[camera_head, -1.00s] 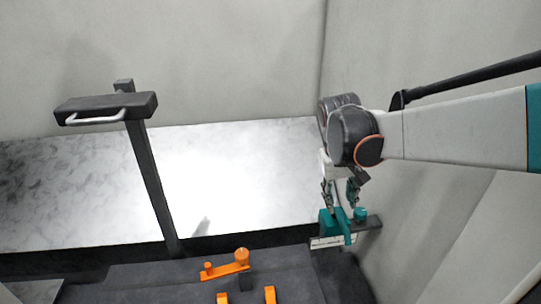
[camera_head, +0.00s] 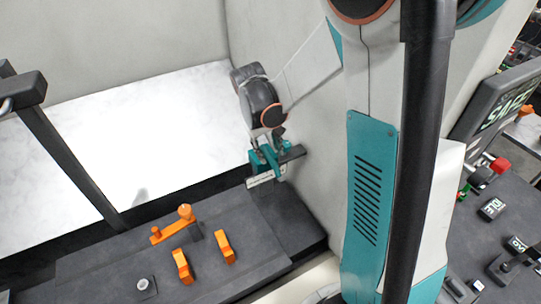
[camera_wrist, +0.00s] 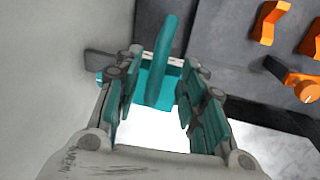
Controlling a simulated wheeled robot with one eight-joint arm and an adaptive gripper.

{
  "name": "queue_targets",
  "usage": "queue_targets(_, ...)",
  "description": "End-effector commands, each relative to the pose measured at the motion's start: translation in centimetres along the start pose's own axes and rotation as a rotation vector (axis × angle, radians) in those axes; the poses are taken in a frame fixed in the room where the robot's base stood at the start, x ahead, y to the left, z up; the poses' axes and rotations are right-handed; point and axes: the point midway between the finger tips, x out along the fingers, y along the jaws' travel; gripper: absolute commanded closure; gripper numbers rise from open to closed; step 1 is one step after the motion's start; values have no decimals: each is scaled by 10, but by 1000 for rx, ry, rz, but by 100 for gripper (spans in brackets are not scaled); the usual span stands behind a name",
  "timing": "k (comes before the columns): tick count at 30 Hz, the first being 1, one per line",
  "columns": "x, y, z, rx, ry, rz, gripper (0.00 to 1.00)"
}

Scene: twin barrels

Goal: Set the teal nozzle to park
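The teal nozzle (camera_head: 270,158) sits on a dark bracket at the far end of the dark console, beside the light wall. In the wrist view its long teal lever (camera_wrist: 168,45) runs upright through the middle, from a wider teal body (camera_wrist: 143,76). My gripper (camera_head: 267,146) reaches down over the nozzle. In the wrist view my gripper (camera_wrist: 160,88) is open, with teal-padded fingers on either side of the lever. A gap shows between the fingers, and I cannot tell whether either touches the lever. A label plate is under the nozzle, its text unreadable.
An orange crank (camera_head: 174,224) and two orange levers (camera_head: 182,266) (camera_head: 225,246) stand on the console. A dark post with a handled head (camera_head: 22,92) rises at left. A screen reading SAFE (camera_head: 505,105) stands right. My arm covers the middle right.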

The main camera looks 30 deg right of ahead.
Motion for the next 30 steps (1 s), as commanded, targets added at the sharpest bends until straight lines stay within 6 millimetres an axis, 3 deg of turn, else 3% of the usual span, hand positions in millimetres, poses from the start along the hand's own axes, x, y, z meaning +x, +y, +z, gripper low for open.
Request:
queue_targets(3, 18, 0, 0, 0, 0, 0, 63)
queue_targets(9, 35, 0, 0, -1, 0, 0, 63)
queue_targets(20, 40, 0, 0, -1, 0, 0, 63)
queue_targets(25, 39, 0, 0, -1, 0, 0, 97)
queue_targets(30, 39, 0, 0, -1, 0, 0, 100)
